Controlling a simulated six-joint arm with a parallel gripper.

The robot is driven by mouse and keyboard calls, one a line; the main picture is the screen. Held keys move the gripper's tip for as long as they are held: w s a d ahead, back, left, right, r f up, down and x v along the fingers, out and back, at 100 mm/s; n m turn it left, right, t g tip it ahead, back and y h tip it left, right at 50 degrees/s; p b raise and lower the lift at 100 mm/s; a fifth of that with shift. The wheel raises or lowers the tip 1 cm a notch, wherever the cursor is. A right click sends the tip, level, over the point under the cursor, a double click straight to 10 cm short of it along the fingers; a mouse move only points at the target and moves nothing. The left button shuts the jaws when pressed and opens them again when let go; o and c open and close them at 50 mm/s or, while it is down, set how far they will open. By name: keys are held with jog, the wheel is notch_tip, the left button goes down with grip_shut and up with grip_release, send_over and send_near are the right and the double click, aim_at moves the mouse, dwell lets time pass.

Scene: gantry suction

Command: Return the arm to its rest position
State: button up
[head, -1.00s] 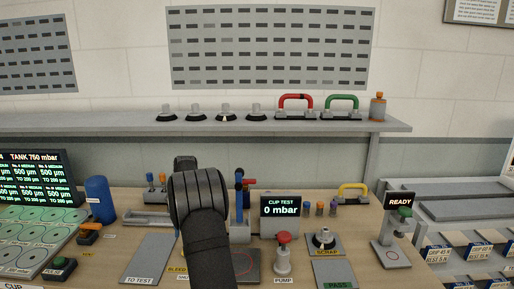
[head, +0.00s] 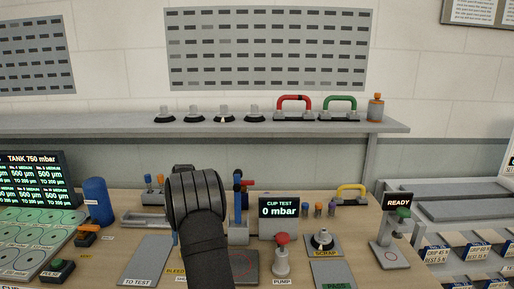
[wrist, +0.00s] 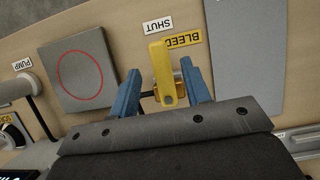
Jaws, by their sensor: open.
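My gripper (wrist: 160,92) is open in the wrist view, with its two blue fingers apart. A yellow lever (wrist: 163,68) shows between the fingers, beside the labels SHUT and BLEED. I cannot tell whether the fingers touch it. In the head view my dark arm reaches over the bench from the front, left of centre, and hides my fingertips and most of the lever.
A grey plate with a red circle (wrist: 82,80) lies left of my gripper in the wrist view. The CUP TEST display (head: 279,215), red-topped pump (head: 282,257) and SCRAP plate with a cup (head: 323,241) stand right of my arm. A shelf (head: 290,129) spans the back.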

jog(key=v, duration=1)
jog(key=x, duration=1.1)
jog(key=shift+s+f, duration=0.2)
jog(key=shift+f, duration=0.15)
jog(key=shift+a+f+m+y, duration=0.1)
jog(key=shift+a+m+y, duration=0.15)
jog(key=shift+m, duration=0.4)
jog(key=shift+a+m+y, duration=0.15)
jog(key=shift+m+y, duration=0.1)
jog(key=shift+m, duration=0.4)
jog(key=shift+d+n+h, duration=0.25)
jog(key=shift+n+h, duration=0.05)
jog(key=shift+n, duration=0.5)
jog(key=shift+w+d+r+n, duration=0.15)
jog(key=shift+r+n, duration=0.1)
jog(key=shift+n, duration=0.15)
jog(key=v, duration=1)
jog(key=shift+w+r, duration=0.15)
jog(key=shift+r, duration=0.2)
